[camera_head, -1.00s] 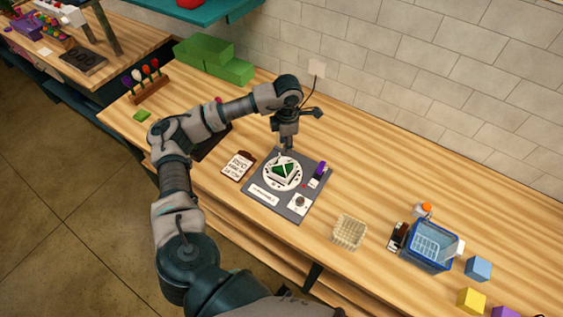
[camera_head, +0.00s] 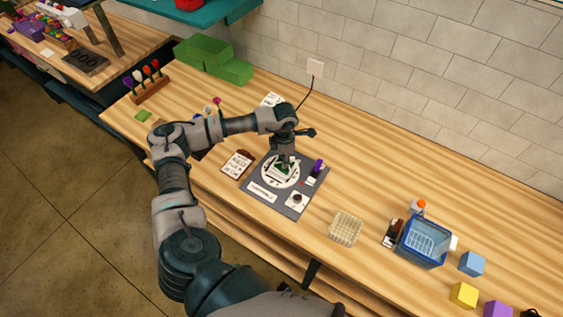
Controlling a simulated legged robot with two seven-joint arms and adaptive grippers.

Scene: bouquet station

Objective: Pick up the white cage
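The white cage (camera_head: 346,229) is a small cream lattice box standing on the wooden bench, right of the grey mat (camera_head: 317,190). Nothing touches it. My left gripper (camera_head: 284,163) points down over the round white plate (camera_head: 268,179) on the mat, at a green and white item (camera_head: 281,172) there. The gripper is left of the cage and apart from it. Its fingers are too small and partly hidden to tell if they are open or touch the item. My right gripper is not in view.
A blue basket (camera_head: 423,241) stands right of the cage, with an orange-capped bottle (camera_head: 419,206) beside it. Blue (camera_head: 472,263), yellow (camera_head: 464,294) and purple (camera_head: 497,309) cubes lie farther right. A clipboard (camera_head: 238,164) lies left of the mat. The bench behind the cage is clear.

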